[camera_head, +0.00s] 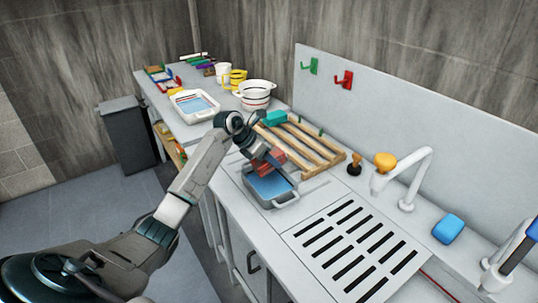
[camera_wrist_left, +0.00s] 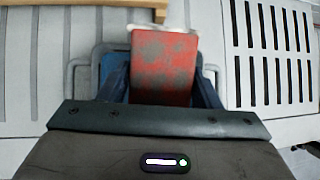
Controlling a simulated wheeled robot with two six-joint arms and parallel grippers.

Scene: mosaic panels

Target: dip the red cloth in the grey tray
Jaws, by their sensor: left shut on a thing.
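The red cloth (camera_head: 270,161) hangs from my left gripper (camera_head: 272,160), whose fingers are shut on it. In the left wrist view the red cloth (camera_wrist_left: 164,65) shows grey blotches and sits between the two fingers of my left gripper (camera_wrist_left: 163,85). The grey tray (camera_head: 273,202) holds blue water and stands on the counter just below the cloth. In the left wrist view the cloth and gripper hide most of the grey tray (camera_wrist_left: 83,72). I cannot tell whether the cloth touches the water. My right gripper is not in view.
A wooden slatted rack (camera_head: 316,150) lies right behind the grey tray. A slotted drain (camera_head: 350,243) is to its right, near a white tap (camera_head: 410,180). A white tray (camera_head: 176,104) with blue water, a pot (camera_head: 257,95) and cups stand farther back.

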